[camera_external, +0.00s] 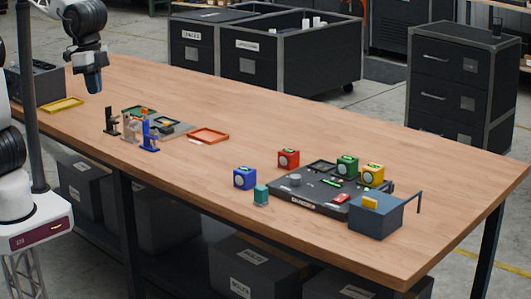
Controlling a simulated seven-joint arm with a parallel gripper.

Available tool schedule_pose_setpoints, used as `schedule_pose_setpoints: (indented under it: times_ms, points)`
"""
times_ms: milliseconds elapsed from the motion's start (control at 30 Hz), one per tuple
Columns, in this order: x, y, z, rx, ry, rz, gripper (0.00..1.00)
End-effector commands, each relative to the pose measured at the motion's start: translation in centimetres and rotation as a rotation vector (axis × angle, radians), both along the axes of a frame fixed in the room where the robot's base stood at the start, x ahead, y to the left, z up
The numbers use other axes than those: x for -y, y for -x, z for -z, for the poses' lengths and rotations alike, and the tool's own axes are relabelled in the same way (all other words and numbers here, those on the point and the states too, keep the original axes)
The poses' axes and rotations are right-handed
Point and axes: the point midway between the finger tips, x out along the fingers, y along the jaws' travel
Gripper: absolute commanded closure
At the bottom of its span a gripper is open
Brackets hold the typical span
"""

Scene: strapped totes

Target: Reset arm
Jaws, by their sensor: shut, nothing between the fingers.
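My gripper (93,82) is at the upper left, raised above the left end of the wooden table (330,112). It points down, shut, with nothing seen in it. It is apart from every object on the table. The yellow tray (62,105) lies on the table near it, to its lower left. The fingertips are small and dark in this view.
A dark board (318,190) with red, blue, green and yellow blocks around it sits at the right. Small figures (150,132) and an orange tray (208,136) stand mid-left. A dark box (376,215) is near the front right edge. The table's back middle is clear.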

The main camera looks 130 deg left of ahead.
Motion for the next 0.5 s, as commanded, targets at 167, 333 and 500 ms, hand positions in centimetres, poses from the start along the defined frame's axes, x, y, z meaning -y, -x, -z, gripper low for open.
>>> schedule_pose_setpoints:
  times_ms: [167, 333, 500]
  points:
    - [1.9, 4.2, 0.6, 0.011, -0.006, 0.05, 1.0]
    - [3.4, 8.1, 1.4, 0.022, -0.01, 0.096, 1.0]
    - [4.7, 11.9, 2.5, 0.031, -0.016, 0.143, 1.0]
